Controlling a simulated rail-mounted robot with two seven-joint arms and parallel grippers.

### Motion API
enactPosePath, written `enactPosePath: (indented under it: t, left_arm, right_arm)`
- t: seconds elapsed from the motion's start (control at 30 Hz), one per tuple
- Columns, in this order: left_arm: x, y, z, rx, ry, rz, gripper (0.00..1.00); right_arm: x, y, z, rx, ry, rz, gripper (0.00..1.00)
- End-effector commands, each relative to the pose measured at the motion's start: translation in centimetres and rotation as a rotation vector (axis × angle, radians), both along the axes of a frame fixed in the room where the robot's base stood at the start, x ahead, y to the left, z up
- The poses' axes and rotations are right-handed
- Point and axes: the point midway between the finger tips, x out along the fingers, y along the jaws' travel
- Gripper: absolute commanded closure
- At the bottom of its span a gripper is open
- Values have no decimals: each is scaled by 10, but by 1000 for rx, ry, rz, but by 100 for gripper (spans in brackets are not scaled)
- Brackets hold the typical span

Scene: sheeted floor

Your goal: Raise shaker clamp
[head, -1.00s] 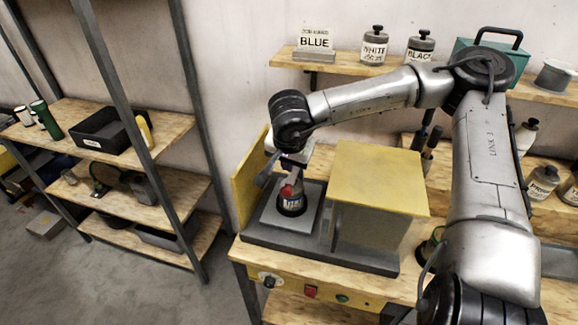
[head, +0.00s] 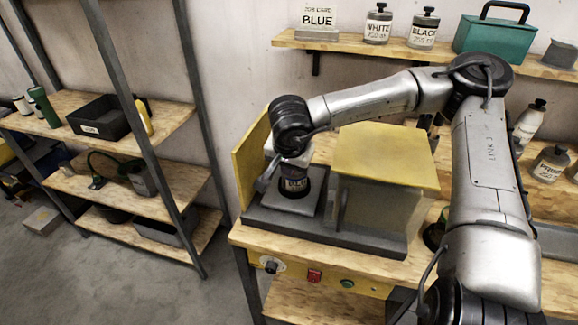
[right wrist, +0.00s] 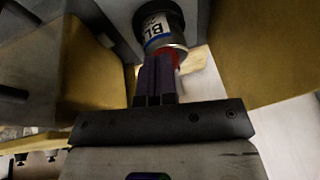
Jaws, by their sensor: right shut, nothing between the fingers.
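The shaker is a grey machine (head: 375,238) with a yellow-topped housing (head: 388,158) and an upright yellow panel (head: 251,160). In the head view my right wrist hides the fingers and the jar's top. My left gripper is out of view.
The yellow panel and housing flank the jar closely. White (head: 378,24) and black (head: 423,28) paint jars and a teal box (head: 492,38) stand on the wall shelf. A shelving rack with a black bin (head: 98,117) stands at the left. The bench front carries buttons (head: 314,275).

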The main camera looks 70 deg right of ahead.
Motion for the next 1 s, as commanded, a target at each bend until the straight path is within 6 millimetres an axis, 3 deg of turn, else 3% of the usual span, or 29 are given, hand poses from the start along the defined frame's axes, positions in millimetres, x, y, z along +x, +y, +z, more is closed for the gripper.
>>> enactPosePath:
  t: [0.43,0.7,0.77,1.0]
  left_arm:
    - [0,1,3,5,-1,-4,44]
    - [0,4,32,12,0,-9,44]
    - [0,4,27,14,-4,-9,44]
    - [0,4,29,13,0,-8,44]
  right_arm:
    - [-1,0,4,0,2,-1,100]
    - [-6,5,50,-2,-2,3,100]
    - [-9,17,49,-2,2,6,100]
    - [-20,53,74,-4,2,5,100]
